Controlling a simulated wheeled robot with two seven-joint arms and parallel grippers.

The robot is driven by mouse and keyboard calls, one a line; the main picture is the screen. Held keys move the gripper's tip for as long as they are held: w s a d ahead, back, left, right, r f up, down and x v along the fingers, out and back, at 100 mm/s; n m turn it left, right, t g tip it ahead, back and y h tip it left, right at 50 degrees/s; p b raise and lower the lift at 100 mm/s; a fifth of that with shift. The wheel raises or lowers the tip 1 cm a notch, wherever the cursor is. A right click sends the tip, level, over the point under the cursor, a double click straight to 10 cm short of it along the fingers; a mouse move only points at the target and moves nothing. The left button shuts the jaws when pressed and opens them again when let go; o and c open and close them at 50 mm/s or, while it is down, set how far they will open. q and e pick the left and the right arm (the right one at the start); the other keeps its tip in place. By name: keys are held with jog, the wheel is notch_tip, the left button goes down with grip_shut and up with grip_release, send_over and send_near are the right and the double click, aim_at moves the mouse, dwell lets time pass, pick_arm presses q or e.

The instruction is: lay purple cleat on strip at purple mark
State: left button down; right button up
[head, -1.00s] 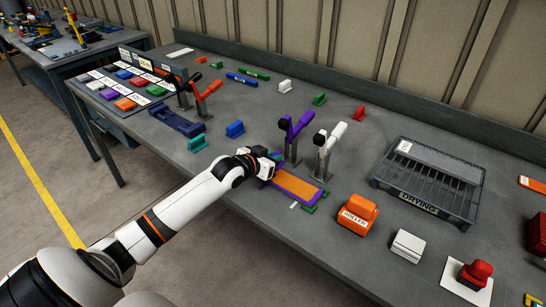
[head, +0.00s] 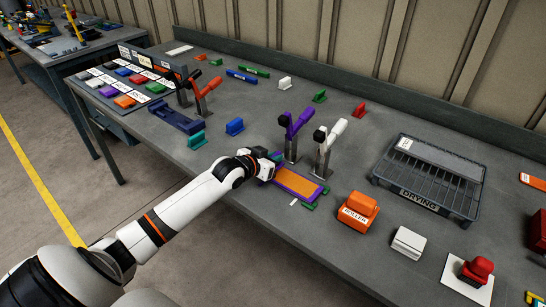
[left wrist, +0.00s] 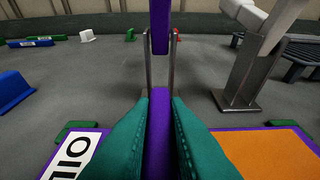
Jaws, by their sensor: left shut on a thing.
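My left gripper (head: 274,161) is low over the left end of the press bed in the head view. In the left wrist view its teal fingers (left wrist: 158,140) are shut on a narrow purple bar, the purple cleat (left wrist: 159,122). The cleat is hidden by the hand in the head view. Below lies an orange strip panel (head: 298,187) with a purple border and green corner pieces; it also shows in the left wrist view (left wrist: 268,153). I cannot tell whether the cleat touches it, and I cannot make out a separate purple mark. My right gripper is out of view.
A purple-handled clamp (head: 299,123) stands just behind the bed, straight ahead of the fingers. A white-handled clamp (head: 337,129) stands to its right. An orange roller block (head: 357,211) and a drying rack (head: 425,205) are farther right. Blue (head: 235,127) and teal (head: 196,141) blocks lie left.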

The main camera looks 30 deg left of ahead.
pick_arm(q)
jog(key=shift+f, duration=0.7)
jog(key=c, duration=1.3)
grip_release()
jog(key=shift+c, duration=0.2)
jog(key=shift+s, duration=0.1)
jog(key=v, duration=1)
jog(key=shift+s+a+r+b, duration=0.1)
jog(key=shift+s+b, duration=0.25)
jog(key=shift+s, duration=0.05)
jog(key=shift+s+r, duration=0.3)
jog(key=shift+s, duration=0.15)
jog(key=shift+f, duration=0.1)
